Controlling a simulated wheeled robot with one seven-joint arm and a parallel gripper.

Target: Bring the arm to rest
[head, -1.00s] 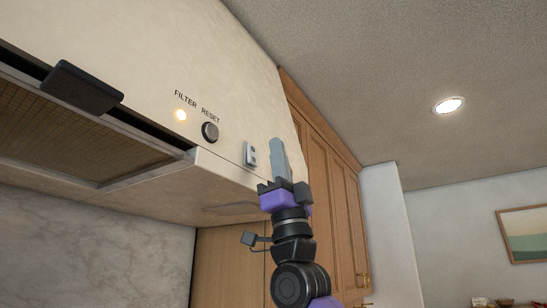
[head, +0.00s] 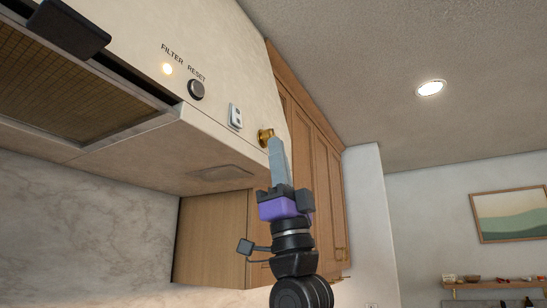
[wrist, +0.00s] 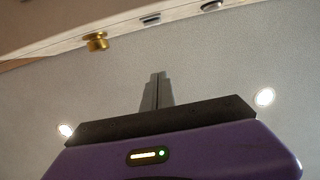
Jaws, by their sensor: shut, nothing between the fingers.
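My gripper (head: 275,143) points up in the head view, with its grey fingers closed together and nothing between them. It is in front of the lower right corner of the cream range hood (head: 205,50), and its tip overlaps a brass knob (head: 265,134) there. I cannot tell from the head view whether they touch. In the wrist view my gripper (wrist: 157,77) is shut, and the brass knob (wrist: 96,42) is apart from it, up and to the left.
The hood front carries a lit filter light (head: 167,69), a black reset button (head: 196,90), a white switch (head: 235,116) and a dark handle (head: 68,28). Wooden cabinets (head: 308,140) stand behind my arm. Open room lies to the right, with a picture (head: 512,214) on the wall.

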